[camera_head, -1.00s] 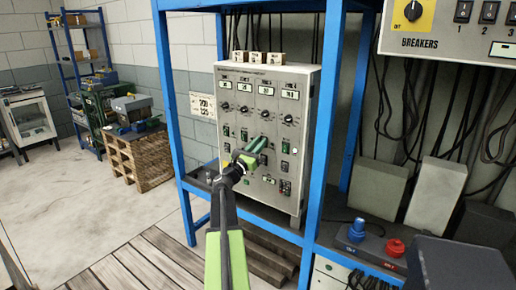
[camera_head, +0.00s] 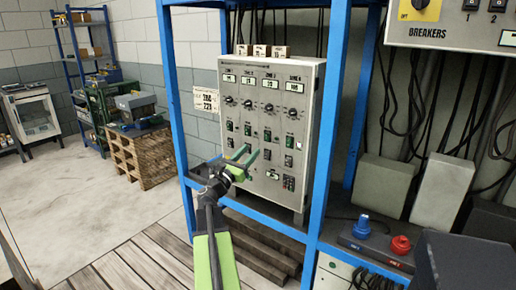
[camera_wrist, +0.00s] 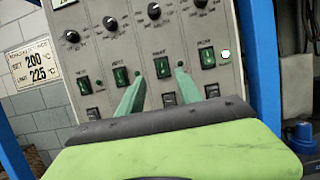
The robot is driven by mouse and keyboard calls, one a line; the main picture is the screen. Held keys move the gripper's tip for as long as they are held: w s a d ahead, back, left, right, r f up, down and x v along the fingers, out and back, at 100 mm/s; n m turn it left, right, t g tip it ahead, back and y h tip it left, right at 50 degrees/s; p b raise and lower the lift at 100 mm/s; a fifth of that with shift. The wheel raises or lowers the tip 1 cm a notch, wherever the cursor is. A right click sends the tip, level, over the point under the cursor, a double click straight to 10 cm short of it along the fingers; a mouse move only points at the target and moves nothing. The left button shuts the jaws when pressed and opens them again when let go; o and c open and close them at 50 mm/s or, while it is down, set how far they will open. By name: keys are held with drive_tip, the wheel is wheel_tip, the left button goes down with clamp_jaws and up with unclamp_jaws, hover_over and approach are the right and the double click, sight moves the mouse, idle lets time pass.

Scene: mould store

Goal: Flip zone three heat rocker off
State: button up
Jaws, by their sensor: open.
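The grey control panel (camera_head: 258,190) stands inside a blue frame, with four columns of display, knob and switches. The zone three heat rocker (camera_head: 267,135) is a green rocker in the third column. In the wrist view the same rocker (camera_wrist: 161,67) appears between and just above my green fingertips, with similar green rockers on both sides. Which way it is tipped is too small to tell. My gripper (camera_head: 246,154) is open and empty in front of the panel, fingers toward it. It also shows in the wrist view (camera_wrist: 161,77). I cannot tell any contact.
Blue posts (camera_head: 328,130) stand close on both sides of the panel. Small boxes (camera_head: 262,51) sit on top. A breaker box (camera_head: 455,26) and hanging cables are at right, with blue (camera_head: 361,228) and red (camera_head: 401,245) knobs below. Open floor lies left.

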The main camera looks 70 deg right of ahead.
drive_tip(key=b+v, duration=0.2)
drive_tip(key=v, duration=0.6)
drive_tip(key=w+a+f+n+t+y, duration=0.1)
drive_tip(key=w+a+f+t, duration=0.25)
drive_tip(key=w+a, duration=0.75)
drive_tip(key=w+a+f+n+t+y, duration=0.1)
drive_tip(key=w+a+f+t+y, duration=0.3)
drive_tip(key=w+a, duration=0.7)
drive_tip(key=w+a+f+m+t+y, duration=0.1)
drive_tip(key=w+a+f+m+y, duration=0.15)
drive_tip(key=a+f, duration=0.45)
drive_tip(key=w+a+f+m+t+y, duration=0.15)
drive_tip(key=w+a+f, duration=0.25)
drive_tip(key=a, duration=0.4)
drive_tip(key=s+a+f+m+g+y, duration=0.15)
drive_tip(key=a+f+m+y, duration=0.25)
drive_tip(key=a, duration=0.5)
drive_tip(key=s+a+f+m+g+y, duration=0.1)
drive_tip(key=s+a+f+m+y, duration=0.3)
drive_tip(key=a, duration=0.5)
drive_tip(key=s+a+f+m+g+y, duration=0.15)
drive_tip(key=a+f+m+y, duration=0.3)
drive_tip(key=a, duration=0.55)
wheel_tip(320, 180, up, 20)
drive_tip(key=p, duration=2)
drive_tip(key=shift+w+d, duration=0.2)
drive_tip(key=shift+d, duration=0.15)
